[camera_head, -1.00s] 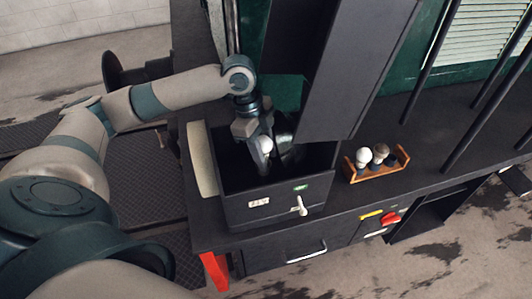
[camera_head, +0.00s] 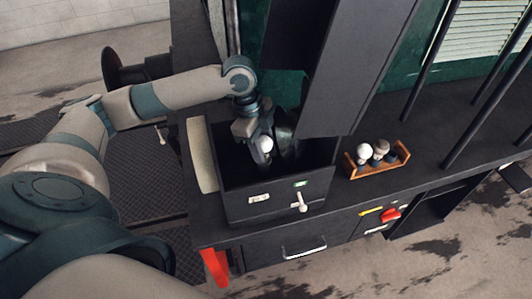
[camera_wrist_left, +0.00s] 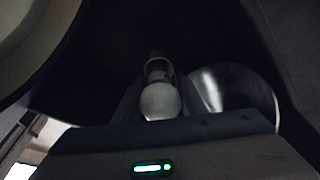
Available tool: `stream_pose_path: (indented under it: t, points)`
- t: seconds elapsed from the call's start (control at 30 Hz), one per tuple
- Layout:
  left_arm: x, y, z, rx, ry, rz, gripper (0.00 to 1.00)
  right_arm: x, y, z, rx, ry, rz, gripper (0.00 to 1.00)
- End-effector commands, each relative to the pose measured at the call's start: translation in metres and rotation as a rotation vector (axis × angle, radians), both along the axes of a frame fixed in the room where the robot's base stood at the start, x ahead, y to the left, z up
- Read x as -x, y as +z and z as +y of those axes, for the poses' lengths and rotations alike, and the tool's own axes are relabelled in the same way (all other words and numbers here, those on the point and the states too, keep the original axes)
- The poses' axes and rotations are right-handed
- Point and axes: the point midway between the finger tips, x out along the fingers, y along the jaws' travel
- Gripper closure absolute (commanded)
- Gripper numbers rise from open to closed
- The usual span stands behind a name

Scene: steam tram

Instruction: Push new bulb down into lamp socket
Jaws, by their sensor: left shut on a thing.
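My left gripper (camera_head: 262,150) reaches down into an open black box (camera_head: 275,200) and is shut on a white round bulb (camera_head: 265,143). In the left wrist view the bulb (camera_wrist_left: 160,100) sits between the fingers, its narrow base pointing away into the dark. A short cylindrical piece shows at the bulb's base, but I cannot tell whether it is the bulb's cap or the lamp socket. A curved shiny reflector (camera_wrist_left: 235,92) stands to the right of the bulb. My right gripper is not in view.
A wooden rack (camera_head: 376,166) with several bulb-like items stands on the black deck to the right. A tall black panel (camera_head: 345,70) rises close beside the box. A red knob (camera_head: 390,215) and a drawer handle (camera_head: 304,250) are on the front.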

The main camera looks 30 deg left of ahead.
Motion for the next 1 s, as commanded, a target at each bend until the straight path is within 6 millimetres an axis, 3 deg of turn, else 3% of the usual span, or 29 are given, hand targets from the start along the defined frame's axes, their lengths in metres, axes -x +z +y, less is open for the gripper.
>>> stream_pose_path:
  t: [1.0]
  points:
    - [0.000, -0.015, 0.000, -0.001, 0.000, 0.001, 0.85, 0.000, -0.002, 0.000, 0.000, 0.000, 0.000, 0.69]
